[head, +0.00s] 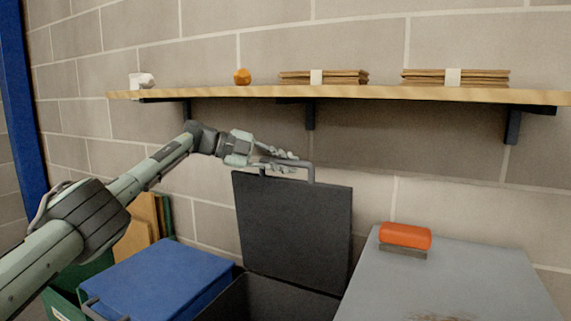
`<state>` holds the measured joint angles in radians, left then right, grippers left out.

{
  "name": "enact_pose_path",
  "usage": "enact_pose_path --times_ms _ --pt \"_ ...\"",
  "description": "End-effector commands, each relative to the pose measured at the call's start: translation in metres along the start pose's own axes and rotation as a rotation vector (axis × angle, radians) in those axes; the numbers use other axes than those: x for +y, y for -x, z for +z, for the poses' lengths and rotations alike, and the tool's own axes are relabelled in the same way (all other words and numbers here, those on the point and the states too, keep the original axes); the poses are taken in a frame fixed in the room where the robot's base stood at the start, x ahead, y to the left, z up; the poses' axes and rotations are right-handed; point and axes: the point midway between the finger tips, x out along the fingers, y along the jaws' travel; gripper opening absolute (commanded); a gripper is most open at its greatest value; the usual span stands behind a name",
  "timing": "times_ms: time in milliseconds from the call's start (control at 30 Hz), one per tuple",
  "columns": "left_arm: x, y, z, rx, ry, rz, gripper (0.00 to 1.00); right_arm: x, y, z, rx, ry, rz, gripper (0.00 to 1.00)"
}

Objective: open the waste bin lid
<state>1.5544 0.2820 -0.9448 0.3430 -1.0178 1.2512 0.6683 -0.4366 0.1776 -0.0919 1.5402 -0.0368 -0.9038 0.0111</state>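The dark waste bin lid (294,228) stands upright, swung open against the block wall. The dark bin body (268,300) shows below it, cut off by the bottom edge. A grey bar handle (311,172) sits on the lid's top edge. My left gripper (286,161) is at this handle, with its fingers overlapping the bar. I cannot tell whether the fingers are closed on it or only beside it. My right gripper is not in view.
A wooden shelf (340,94) with flat cardboard bundles runs just above my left gripper. A blue-lidded bin (160,278) stands left of the dark bin. A grey surface (450,283) with an orange-topped block (405,235) is on the right.

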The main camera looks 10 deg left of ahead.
Motion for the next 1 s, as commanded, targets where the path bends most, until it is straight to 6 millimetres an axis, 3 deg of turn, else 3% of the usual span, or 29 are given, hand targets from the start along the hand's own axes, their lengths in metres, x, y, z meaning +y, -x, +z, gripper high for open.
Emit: enact_pose_path --times_ms 33,200,567,1000 --pt "0.001 -0.001 0.000 0.002 0.001 0.002 0.18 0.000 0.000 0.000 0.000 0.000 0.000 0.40" --pt "0.001 -0.001 0.000 0.001 0.000 0.002 0.36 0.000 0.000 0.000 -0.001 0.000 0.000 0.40" --pt "0.001 0.006 0.001 -0.001 -0.001 0.000 0.36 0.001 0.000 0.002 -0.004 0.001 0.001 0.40" --pt "0.001 0.091 0.000 -0.001 -0.001 0.001 0.36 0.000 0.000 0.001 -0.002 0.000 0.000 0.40"
